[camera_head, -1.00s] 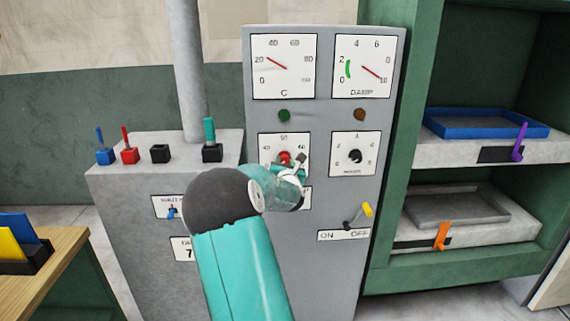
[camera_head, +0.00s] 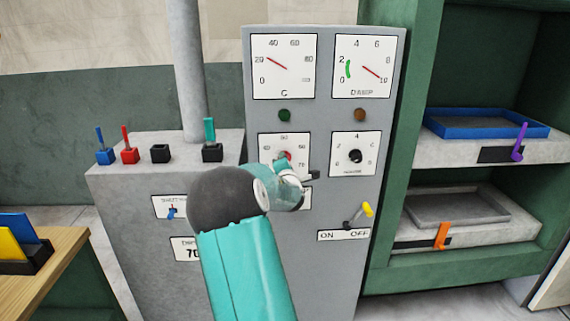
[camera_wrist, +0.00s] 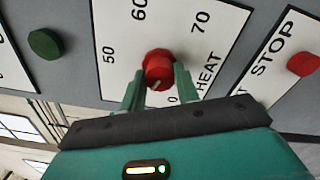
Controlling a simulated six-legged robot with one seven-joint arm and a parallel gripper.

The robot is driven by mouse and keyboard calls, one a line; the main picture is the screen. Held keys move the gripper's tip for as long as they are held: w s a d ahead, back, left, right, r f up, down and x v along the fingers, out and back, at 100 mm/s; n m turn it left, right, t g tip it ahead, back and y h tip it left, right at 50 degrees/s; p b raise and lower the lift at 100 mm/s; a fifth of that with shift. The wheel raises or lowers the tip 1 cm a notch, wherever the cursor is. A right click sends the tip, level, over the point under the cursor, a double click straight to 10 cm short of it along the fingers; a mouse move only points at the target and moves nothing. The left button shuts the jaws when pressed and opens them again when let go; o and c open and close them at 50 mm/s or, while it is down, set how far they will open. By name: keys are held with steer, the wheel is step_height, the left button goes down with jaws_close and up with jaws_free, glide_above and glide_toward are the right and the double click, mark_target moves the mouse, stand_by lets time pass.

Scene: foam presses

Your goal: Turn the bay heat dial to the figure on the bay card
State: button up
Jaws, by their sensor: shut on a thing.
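The heat dial is a red knob on a white plate (camera_head: 299,142) on the grey panel, partly hidden by my arm in the head view. In the wrist view the red knob (camera_wrist: 158,68) sits between my gripper's fingers (camera_wrist: 158,80), which are shut on it. The plate shows 50, 60, 70 and the word HEAT, tilted in this view. A light pointer mark shows at the knob's lower edge; its exact figure cannot be told.
Two gauges, C (camera_head: 283,66) and DAMP (camera_head: 363,66), are above. A second dial (camera_head: 354,156) is at right, with a yellow-tipped ON/OFF lever (camera_head: 362,213) below. A red STOP button (camera_wrist: 303,63) is close to my gripper. Shelves with trays (camera_head: 486,123) stand at right.

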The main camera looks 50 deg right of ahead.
steer(key=shift+n, duration=17.4)
steer(key=o, duration=1)
steer(key=shift+c, duration=0.2)
